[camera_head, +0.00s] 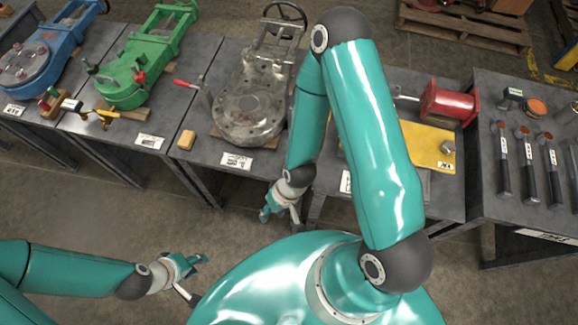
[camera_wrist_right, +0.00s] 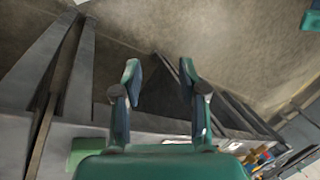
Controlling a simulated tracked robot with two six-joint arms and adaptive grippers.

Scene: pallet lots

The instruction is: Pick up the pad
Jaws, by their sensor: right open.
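A small yellow-tan block-like pad (camera_head: 186,140) lies on the grey table, left of the grey valve and near the front edge. My right gripper (camera_head: 281,217) hangs in front of the tables, to the right of the pad and apart from it. In the right wrist view its two fingers (camera_wrist_right: 160,72) are spread with nothing between them. My left gripper (camera_head: 198,278) is low over the floor at lower left, clear of the tables. Its fingers look parted and empty. The pad cannot be made out in the right wrist view.
A grey valve (camera_head: 250,108), green valve (camera_head: 128,82) and blue valve (camera_head: 35,62) stand on the tables. A yellow plate (camera_head: 425,143) and red cylinder (camera_head: 447,102) lie behind my right arm. Several dark-handled tools (camera_head: 528,168) lie at right. Floor in front is clear.

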